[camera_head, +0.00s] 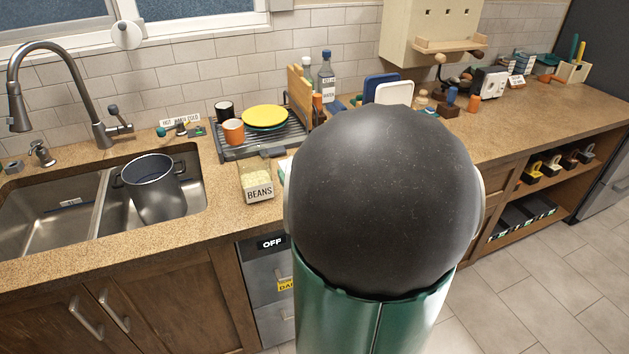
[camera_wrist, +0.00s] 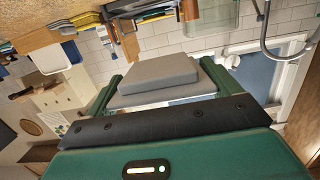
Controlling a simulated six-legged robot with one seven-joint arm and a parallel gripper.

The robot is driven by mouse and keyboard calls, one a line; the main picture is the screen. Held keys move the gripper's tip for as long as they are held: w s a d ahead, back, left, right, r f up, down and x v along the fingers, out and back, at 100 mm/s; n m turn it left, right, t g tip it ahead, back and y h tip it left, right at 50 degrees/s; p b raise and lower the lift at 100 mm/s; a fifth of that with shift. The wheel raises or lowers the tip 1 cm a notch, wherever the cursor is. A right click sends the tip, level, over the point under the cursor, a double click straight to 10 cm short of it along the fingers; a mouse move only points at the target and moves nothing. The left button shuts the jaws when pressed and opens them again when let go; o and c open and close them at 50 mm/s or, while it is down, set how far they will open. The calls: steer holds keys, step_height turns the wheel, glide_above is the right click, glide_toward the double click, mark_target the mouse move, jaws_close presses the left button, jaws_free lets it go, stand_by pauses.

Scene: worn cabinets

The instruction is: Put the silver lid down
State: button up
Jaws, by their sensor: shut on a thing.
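In the wrist view my gripper (camera_wrist: 160,88) has green fingers on both sides of a flat grey piece (camera_wrist: 160,72). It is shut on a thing. This grey piece may be the silver lid or part of the gripper; I cannot tell its full shape. In the head view my dark, rounded arm link hides the gripper and whatever it holds. No other lid shows clearly. A grey pot (camera_head: 153,188) stands open in the right sink basin, with no lid on it.
A beans jar (camera_head: 257,184) stands on the counter (camera_head: 226,216) right of the sink. Behind it, a dish rack (camera_head: 262,138) holds a yellow plate (camera_head: 265,117) and cups. A tall faucet (camera_head: 70,62) rises behind the sink. The counter's front edge left of the jar is clear.

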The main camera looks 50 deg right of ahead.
steer(key=shift+s+d+f, duration=0.15)
steer(key=shift+d, duration=0.25)
steer(key=shift+s+d+f, duration=0.1)
steer(key=shift+s+d, duration=0.05)
steer(key=shift+d, duration=0.2)
steer(key=w+d+f, duration=0.2)
steer(key=d+f, duration=0.1)
steer(key=w+d+f, duration=0.2)
steer(key=d+f, duration=0.1)
steer(key=d, duration=0.1)
steer(key=w+d+f, duration=0.2)
steer(key=d+f, duration=0.1)
steer(key=d, duration=0.1)
steer(key=shift+w+d+f, duration=0.25)
steer(key=shift+d+f, duration=0.05)
steer(key=shift+f, duration=1.65)
steer(key=shift+f, duration=0.1)
